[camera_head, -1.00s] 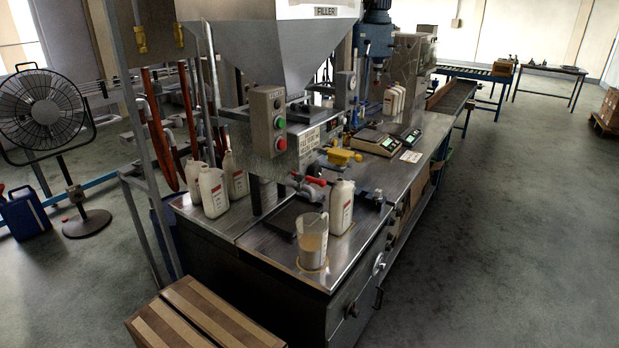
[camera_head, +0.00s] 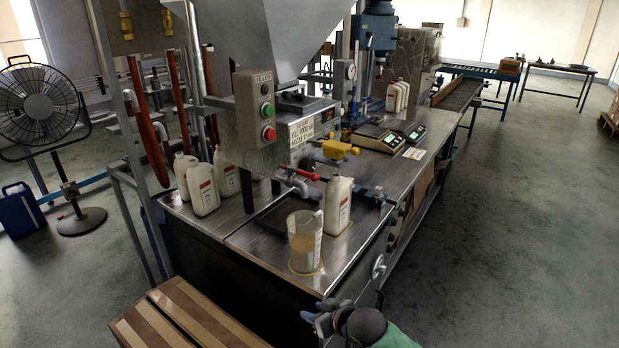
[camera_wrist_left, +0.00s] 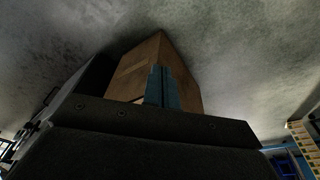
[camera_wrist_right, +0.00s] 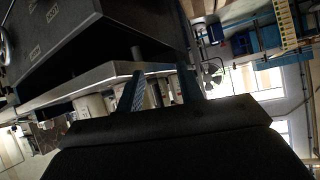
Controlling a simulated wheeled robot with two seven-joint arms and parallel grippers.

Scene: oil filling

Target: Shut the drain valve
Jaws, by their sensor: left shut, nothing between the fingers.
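A valve with a red lever handle (camera_head: 304,173) sits on the filler's metal spout, above a dark tray on the steel bench. A round handle (camera_head: 378,266) is on the bench's front side. I cannot tell which of them is the drain valve. My right gripper (camera_head: 316,312) is at the bottom of the head view, just off the bench's near corner, below and apart from both. In the right wrist view its two blue fingers (camera_wrist_right: 160,84) stand apart with nothing held. My left gripper (camera_wrist_left: 161,80) shows only in the left wrist view, fingers together and empty.
More white bottles (camera_head: 203,186) stand at left. A slatted wooden box (camera_head: 190,320) is in front. The floor at right (camera_head: 500,240) is clear.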

